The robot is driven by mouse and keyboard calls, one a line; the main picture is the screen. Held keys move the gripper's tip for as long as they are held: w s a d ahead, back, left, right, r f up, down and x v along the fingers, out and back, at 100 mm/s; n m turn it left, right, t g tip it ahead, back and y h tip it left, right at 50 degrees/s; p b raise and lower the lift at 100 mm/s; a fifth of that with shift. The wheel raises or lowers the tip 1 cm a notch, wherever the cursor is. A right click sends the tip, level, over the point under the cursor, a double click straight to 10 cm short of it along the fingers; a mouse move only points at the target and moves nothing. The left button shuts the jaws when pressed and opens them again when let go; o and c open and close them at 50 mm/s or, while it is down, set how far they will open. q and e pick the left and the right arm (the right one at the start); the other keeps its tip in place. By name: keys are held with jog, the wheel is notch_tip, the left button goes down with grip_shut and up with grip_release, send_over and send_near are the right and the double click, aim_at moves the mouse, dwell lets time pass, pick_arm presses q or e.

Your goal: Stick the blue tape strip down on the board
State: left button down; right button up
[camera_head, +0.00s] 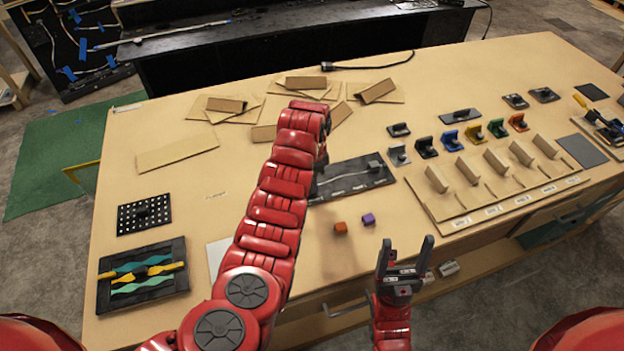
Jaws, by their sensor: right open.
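A black board (362,177) with a pale cable along it lies flat near the middle of the table. Its left end is hidden behind my left arm. My left arm reaches over the table from the lower left, and its gripper (321,160) is mostly hidden by the arm, at the board's left end. I cannot tell whether it holds anything. No blue tape strip shows clearly on or beside this board. My right gripper (405,246) is open and empty in front of the table's near edge, its fingers pointing away from me.
An orange cube (341,228) and a purple cube (369,219) sit in front of the board. Cardboard pieces (178,152) lie at the back left. A cardboard rack (480,204) and several coloured clips stand right. A dark panel (72,40) with blue tape pieces is far left.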

pick_arm(q)
jog(key=shift+f+b, duration=0.6)
jog(key=shift+f, duration=0.15)
dwell(1.1)
dwell(0.6)
jog(key=c, duration=1)
grip_release()
jog(key=shift+o, duration=0.2)
jog(key=shift+r, duration=0.25)
notch_tip(320, 180, up, 2)
jog(key=shift+r+b, duration=0.15)
jog(key=shift+b, duration=0.75)
notch_tip(320, 180, up, 6)
jog(key=shift+d+p, duration=0.15)
jog(key=shift+p, duration=0.4)
notch_tip(320, 180, up, 9)
jog(key=b, duration=0.1)
jog(key=shift+f+b, duration=0.2)
jog(key=shift+b, duration=0.2)
